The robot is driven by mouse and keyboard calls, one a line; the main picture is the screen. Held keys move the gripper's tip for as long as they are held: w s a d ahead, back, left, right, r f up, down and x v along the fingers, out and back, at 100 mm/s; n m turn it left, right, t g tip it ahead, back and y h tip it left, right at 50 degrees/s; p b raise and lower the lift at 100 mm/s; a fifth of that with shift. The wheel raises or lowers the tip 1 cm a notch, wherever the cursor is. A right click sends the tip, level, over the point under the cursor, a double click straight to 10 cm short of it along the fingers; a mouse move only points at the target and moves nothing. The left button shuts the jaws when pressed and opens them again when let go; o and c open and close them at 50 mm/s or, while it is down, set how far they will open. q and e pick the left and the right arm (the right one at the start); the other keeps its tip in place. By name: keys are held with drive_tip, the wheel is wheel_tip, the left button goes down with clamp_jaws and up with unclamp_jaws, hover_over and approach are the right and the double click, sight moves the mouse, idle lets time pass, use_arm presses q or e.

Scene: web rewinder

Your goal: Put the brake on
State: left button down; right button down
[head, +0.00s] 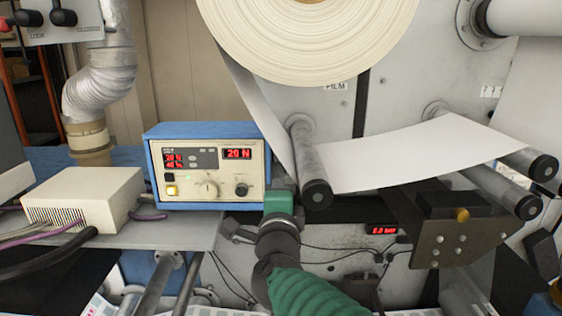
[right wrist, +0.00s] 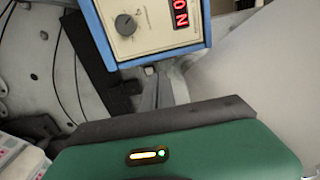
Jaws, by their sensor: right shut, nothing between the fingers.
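A blue control box (head: 213,130) with a cream front stands left of centre in the head view. Its red displays read 20 N at right and smaller figures at left. Below them are a lit yellow button (head: 172,190), a pale knob (head: 208,188) and a small black knob (head: 242,190). My right gripper (head: 279,200) is shut and empty beside the box's lower right corner; its fingers are hard to make out. The right wrist view shows part of the box (right wrist: 150,45) beyond my green gripper body. My left gripper is not in view.
A large paper roll (head: 310,35) hangs above, with its web running over rollers (head: 310,165) to the right. A cream box (head: 85,195) with cables sits left of the control box. A dark bracket (head: 450,235) stands at right. A silver duct (head: 100,80) rises at left.

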drive_tip(key=p, duration=0.4)
approach(278, 156)
drive_tip(key=w, duration=0.2)
drive_tip(key=w+p, duration=0.2)
drive_tip(key=w, duration=0.2)
drive_tip(key=shift+w+f+p, duration=0.1)
drive_tip(key=shift+f+p, duration=0.1)
drive_tip(key=shift+p, duration=0.15)
drive_tip(key=shift+w+f, duration=0.2)
drive_tip(key=shift+w, duration=0.1)
drive_tip(key=shift+w+a+f, duration=0.15)
drive_tip(key=shift+w, duration=0.15)
drive_tip(key=shift+s+a, duration=0.15)
drive_tip(key=shift+w+r, duration=0.3)
drive_tip(key=shift+r, duration=0.15)
drive_tip(key=shift+d, duration=0.35)
drive_tip(key=shift+r, duration=0.1)
